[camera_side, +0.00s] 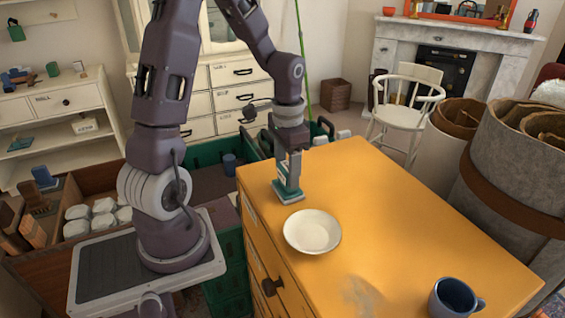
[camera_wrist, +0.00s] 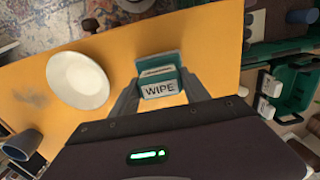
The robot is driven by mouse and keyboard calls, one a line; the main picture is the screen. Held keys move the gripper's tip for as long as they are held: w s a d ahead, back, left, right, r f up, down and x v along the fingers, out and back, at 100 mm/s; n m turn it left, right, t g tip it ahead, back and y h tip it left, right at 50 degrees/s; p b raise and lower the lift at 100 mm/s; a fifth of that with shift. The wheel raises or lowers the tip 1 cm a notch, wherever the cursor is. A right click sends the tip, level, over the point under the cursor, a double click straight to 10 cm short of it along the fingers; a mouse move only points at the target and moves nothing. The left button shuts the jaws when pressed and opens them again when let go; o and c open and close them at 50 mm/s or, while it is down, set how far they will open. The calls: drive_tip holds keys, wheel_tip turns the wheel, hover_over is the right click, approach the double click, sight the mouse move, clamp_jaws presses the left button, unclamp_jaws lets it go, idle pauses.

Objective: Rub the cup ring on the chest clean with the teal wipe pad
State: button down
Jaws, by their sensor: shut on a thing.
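My gripper (camera_side: 290,172) is shut on the teal wipe pad (camera_side: 288,193), at the far left end of the yellow chest top (camera_side: 375,205). The pad's block, marked WIPE, sits between my fingers in the wrist view (camera_wrist: 160,78). I cannot tell whether the pad touches the wood. The cup ring (camera_side: 362,294) is a pale grey, smeared mark near the front edge, well away from the pad. It shows as a dark smudge in the wrist view (camera_wrist: 30,98).
A white plate (camera_side: 312,231) lies between the pad and the mark. A blue mug (camera_side: 453,299) stands right of the mark, near the chest's front. The chest top's right and back parts are clear. Green crates (camera_side: 208,152) stand beside the chest.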

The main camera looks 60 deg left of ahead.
drive_tip(key=shift+d, duration=2.2)
drive_tip(key=shift+a, duration=6.1)
wheel_tip(320, 180, up, 8)
